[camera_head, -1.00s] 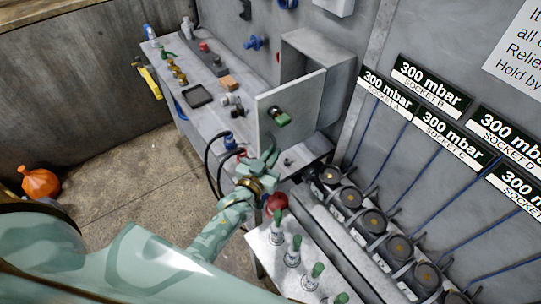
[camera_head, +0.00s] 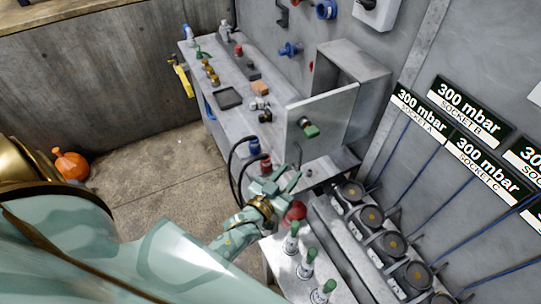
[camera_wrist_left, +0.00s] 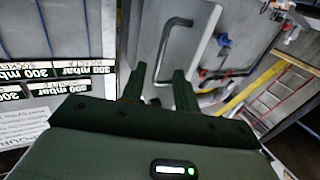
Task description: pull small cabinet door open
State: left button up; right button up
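The small grey cabinet (camera_head: 372,82) is fixed to the back wall above the bench. Its flat door (camera_head: 322,110) stands out from the box, with a gap showing between them. A green knob (camera_head: 309,129) is on the door's face. My left gripper (camera_head: 288,178) is below and slightly left of the knob, apart from it. Its two fingers (camera_wrist_left: 158,80) are spread with nothing between them. In the left wrist view, a curved bar handle (camera_wrist_left: 166,48) on a grey panel lies just beyond the fingertips. My right gripper is not in view.
Green-topped valves (camera_head: 308,262) and a red knob (camera_head: 295,211) stand close to my left gripper. Several round black gauges (camera_head: 371,216) line the right. Black hoses (camera_head: 236,165) loop at the bench front.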

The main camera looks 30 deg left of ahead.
pick_arm(q)
jog(key=s, duration=1)
jog(key=shift+s+a+b, duration=0.25)
jog(key=shift+s+b, duration=0.1)
